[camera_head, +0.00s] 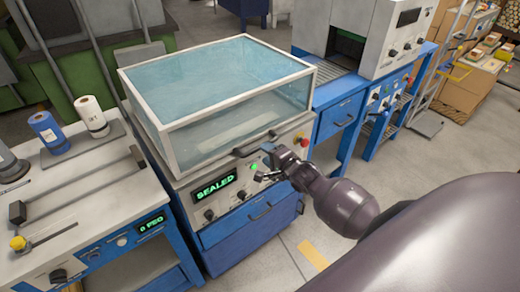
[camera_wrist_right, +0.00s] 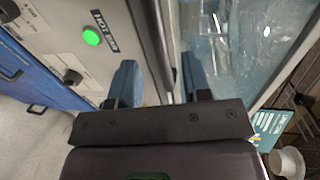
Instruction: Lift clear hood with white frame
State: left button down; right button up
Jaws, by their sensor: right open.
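The clear hood with its white frame (camera_head: 163,139) sits closed over the blue sealing machine (camera_head: 255,228), whose display reads SEALED. A dark handle (camera_head: 253,146) is at the front lower edge of the hood. My right gripper (camera_head: 266,165) is at the machine's front, close to this handle. In the right wrist view its blue fingers (camera_wrist_right: 160,72) are apart, with a pale frame edge (camera_wrist_right: 153,30) seen between and beyond them. I cannot tell whether they touch anything. My left gripper is out of view.
The control panel (camera_head: 225,199) has a green button, knobs and a red emergency stop. A bench (camera_head: 75,225) with blue and white rolls stands at left. A white-and-blue machine (camera_head: 367,45) stands behind right. Open floor (camera_head: 420,160) lies at right.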

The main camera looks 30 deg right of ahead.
jog(key=shift+x, duration=2.15)
jog(key=shift+c, duration=0.2)
grip_shut()
